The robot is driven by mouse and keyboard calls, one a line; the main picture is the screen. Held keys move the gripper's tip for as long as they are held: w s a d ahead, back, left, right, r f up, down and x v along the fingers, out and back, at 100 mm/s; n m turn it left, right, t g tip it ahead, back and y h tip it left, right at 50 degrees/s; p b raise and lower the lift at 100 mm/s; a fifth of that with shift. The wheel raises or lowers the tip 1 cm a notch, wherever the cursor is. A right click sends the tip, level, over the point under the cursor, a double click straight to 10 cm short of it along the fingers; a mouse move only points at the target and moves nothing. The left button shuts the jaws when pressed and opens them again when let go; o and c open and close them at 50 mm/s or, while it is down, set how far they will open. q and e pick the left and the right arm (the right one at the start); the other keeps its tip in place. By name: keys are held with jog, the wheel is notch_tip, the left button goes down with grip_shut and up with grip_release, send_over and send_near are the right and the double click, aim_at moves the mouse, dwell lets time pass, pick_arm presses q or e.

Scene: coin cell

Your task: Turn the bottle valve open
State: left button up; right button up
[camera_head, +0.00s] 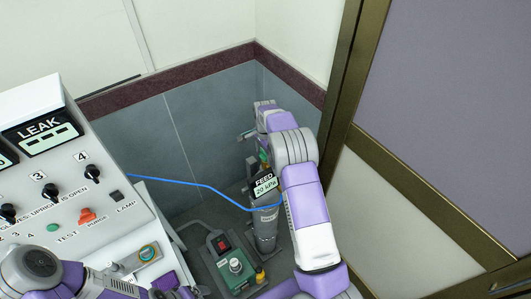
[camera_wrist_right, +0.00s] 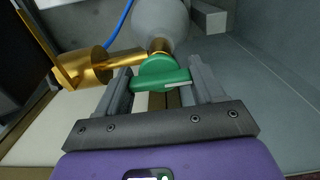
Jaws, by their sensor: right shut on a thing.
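The grey bottle (camera_head: 265,232) stands upright on the floor near the wall corner, with a display reading FEED 20 kPa (camera_head: 264,186) near its top. In the right wrist view, the green valve handle (camera_wrist_right: 162,80) sits at the bottle's neck, below the rounded grey bottle top (camera_wrist_right: 160,18). My right gripper (camera_wrist_right: 160,70) is shut on the green handle, with one grey finger on each side. In the head view, my right arm partly hides the valve. My left arm shows at the lower left of the head view; its fingers cannot be made out.
A brass fitting (camera_wrist_right: 95,66) projects beside the valve. A blue hose (camera_head: 190,184) runs from the white control panel (camera_head: 60,175) to the bottle. A green box with a red switch (camera_head: 228,262) stands left of the bottle. A brown-framed partition (camera_head: 345,85) rises at the right.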

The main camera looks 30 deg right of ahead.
dwell(0.4)
jog(key=o, duration=1)
jog(key=shift+o, duration=0.2)
jog(key=shift+r, duration=0.1)
notch_tip(320, 180, up, 8)
jog(key=shift+f, duration=0.2)
